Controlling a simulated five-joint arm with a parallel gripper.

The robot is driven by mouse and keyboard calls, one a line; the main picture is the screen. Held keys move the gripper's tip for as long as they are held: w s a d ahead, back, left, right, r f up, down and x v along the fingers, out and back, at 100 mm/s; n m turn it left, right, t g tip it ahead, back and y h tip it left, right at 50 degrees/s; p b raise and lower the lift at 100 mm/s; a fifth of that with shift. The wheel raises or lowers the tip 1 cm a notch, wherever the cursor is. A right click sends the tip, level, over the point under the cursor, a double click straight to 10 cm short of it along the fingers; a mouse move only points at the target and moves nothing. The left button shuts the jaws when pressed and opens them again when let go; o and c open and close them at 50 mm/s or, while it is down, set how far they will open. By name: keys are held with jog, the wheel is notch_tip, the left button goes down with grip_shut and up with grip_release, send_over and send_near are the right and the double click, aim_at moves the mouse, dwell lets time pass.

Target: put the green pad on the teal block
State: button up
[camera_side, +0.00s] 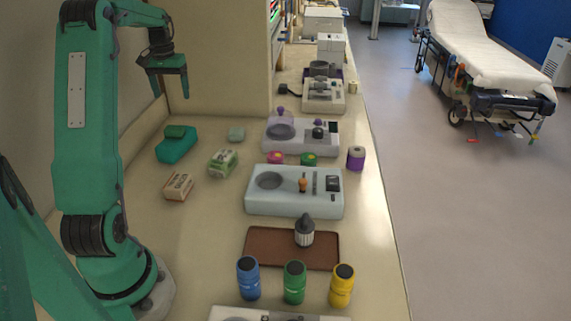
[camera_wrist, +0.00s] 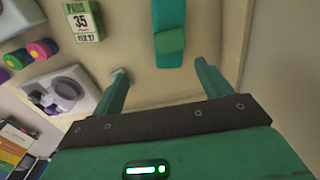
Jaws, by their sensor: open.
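The teal block (camera_side: 172,152) lies on the counter at the left in the side view. The dark green pad (camera_side: 175,132) rests on top of it, toward its far side. In the wrist view the pad (camera_wrist: 169,41) lies across the teal block (camera_wrist: 168,14), ahead of my fingertips. My gripper (camera_side: 173,88) is open and empty, well above the block and pad. In the wrist view its two fingers (camera_wrist: 161,68) stand apart with nothing between them.
A small pale grey-green block (camera_side: 237,134), a green-and-white box (camera_side: 223,163) and a cream box (camera_side: 178,186) lie near the teal block. A wall stands behind. Several devices and a brown tray (camera_side: 262,260) with a dark-tipped bottle (camera_side: 304,232) fill the counter's right side.

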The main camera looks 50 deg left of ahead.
jog(key=w+d+r+m+t+y, duration=0.15)
jog(key=d+r, duration=0.25)
jog(key=d, duration=0.8)
jog(key=w+d+r+m+t+h, duration=0.1)
jog(key=d+r+m, duration=0.25)
jog(key=d, duration=0.95)
jog(key=s+d+f+m+t, duration=0.1)
jog(key=s+d, duration=0.5)
jog(key=d, duration=0.2)
jog(key=s+d+f+m+t, duration=0.1)
jog(key=s+d+m+t, duration=0.1)
jog(key=s+d, duration=0.3)
jog(key=d, duration=0.4)
jog(key=shift+s+d+f+m, duration=0.2)
jog(key=shift+s+f+m, duration=0.1)
jog(key=shift+s+f, duration=0.05)
